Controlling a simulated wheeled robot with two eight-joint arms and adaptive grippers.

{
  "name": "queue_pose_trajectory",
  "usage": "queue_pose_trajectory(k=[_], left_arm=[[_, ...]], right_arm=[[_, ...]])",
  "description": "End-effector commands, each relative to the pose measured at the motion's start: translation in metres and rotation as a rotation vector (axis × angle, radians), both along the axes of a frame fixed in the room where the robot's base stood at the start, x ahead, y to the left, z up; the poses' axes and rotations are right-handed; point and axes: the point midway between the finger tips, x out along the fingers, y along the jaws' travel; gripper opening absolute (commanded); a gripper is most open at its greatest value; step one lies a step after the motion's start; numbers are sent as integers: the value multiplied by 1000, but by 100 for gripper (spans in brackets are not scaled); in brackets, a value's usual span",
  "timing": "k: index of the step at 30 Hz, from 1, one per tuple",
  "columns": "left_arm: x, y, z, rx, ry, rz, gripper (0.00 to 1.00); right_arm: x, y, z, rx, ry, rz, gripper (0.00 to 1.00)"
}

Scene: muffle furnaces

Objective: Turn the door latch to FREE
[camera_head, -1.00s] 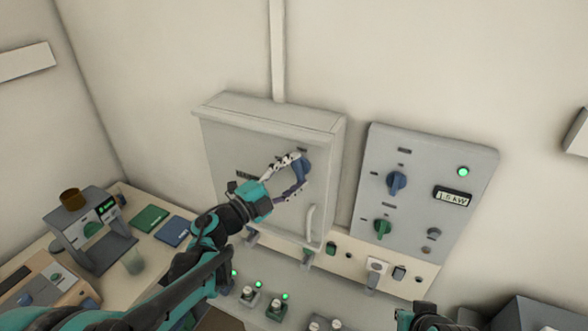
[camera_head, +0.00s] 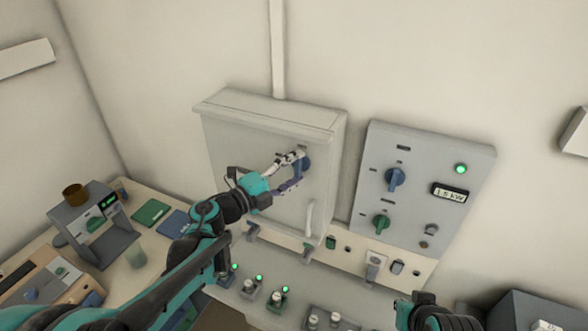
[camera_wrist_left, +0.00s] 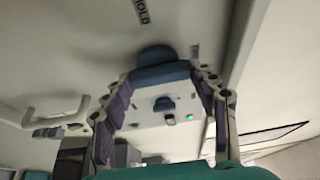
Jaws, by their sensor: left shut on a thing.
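The door latch is a round blue knob (camera_head: 306,164) on the grey cabinet door (camera_head: 262,140). My left gripper (camera_head: 298,168) is shut on this knob, with one finger above it and one below in the head view. In the left wrist view the blue knob (camera_wrist_left: 158,68) sits between the fingertips, with a HOLD label (camera_wrist_left: 141,12) on the door beyond it. The fingers cover part of the knob, so its pointing direction is hard to read. My right gripper (camera_head: 425,312) shows only partly at the bottom edge, and its jaws are unclear.
A white door handle (camera_head: 310,218) is below the latch. A grey panel (camera_head: 420,190) to the right carries a blue knob, a green knob, a green lamp and a kW display. The bench (camera_head: 130,275) below holds small devices, a beaker and booklets.

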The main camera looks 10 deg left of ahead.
Motion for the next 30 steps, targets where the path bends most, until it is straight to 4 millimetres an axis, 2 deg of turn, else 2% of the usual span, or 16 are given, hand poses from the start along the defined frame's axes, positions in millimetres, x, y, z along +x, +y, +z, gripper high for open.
queue_pose_trajectory(k=[2, 3, 5, 17, 20, 30], left_arm=[[0, -1, -1, 3, -1, -2, 29], [0, -1, -1, 3, -1, -2, 63], [0, -1, -1, 2, 0, -2, 79], [-4, 4, 0, 1, -1, 1, 79], [-15, 13, 0, 1, 0, 3, 79], [-71, 58, 0, 1, 0, 4, 79]], right_arm=[[0, 0, 0, 0, 0, 0, 0], [0, 0, 0, 0, 0, 0, 0], [0, 0, 0, 0, 0, 0, 0], [0, 0, 0, 0, 0, 0, 0], [0, 0, 0, 0, 0, 0, 0], [0, 0, 0, 0, 0, 0, 0]])
